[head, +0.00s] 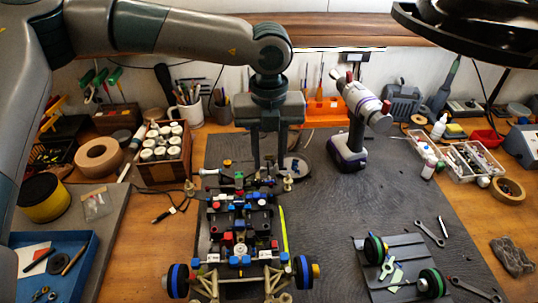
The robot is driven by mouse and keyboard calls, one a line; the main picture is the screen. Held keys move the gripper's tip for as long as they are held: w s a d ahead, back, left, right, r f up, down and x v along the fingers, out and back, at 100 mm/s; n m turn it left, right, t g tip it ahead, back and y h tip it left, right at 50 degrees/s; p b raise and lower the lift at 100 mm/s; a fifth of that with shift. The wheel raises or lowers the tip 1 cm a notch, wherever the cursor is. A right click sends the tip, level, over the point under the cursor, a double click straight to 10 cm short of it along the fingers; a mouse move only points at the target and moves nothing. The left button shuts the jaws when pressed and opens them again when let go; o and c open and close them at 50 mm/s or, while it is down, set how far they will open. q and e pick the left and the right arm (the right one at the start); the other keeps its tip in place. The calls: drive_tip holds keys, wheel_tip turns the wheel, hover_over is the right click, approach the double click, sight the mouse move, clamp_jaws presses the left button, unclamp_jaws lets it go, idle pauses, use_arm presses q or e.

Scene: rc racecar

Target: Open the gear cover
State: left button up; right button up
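The RC racecar chassis (238,222) lies on the dark mat, with its blue-rimmed wheels (177,280) toward the front edge of the view. It carries many small red, blue, green and black parts. I cannot single out the gear cover among these small parts. My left gripper (268,165) comes down from above at the far end of the chassis, with its fingers pointing down. Its two fingers are apart and nothing shows between them. Whether the fingertips touch the car is unclear. My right gripper is not in view.
A cordless drill (350,140) stands on the mat (400,195) behind and right of the car. A grey plate with wheels (405,268) and wrenches (430,233) lie at right. A wooden box of jars (165,155) stands at left. The mat between car and plate is mostly clear.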

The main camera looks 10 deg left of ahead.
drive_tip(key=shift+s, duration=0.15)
use_arm(q)
clamp_jaws()
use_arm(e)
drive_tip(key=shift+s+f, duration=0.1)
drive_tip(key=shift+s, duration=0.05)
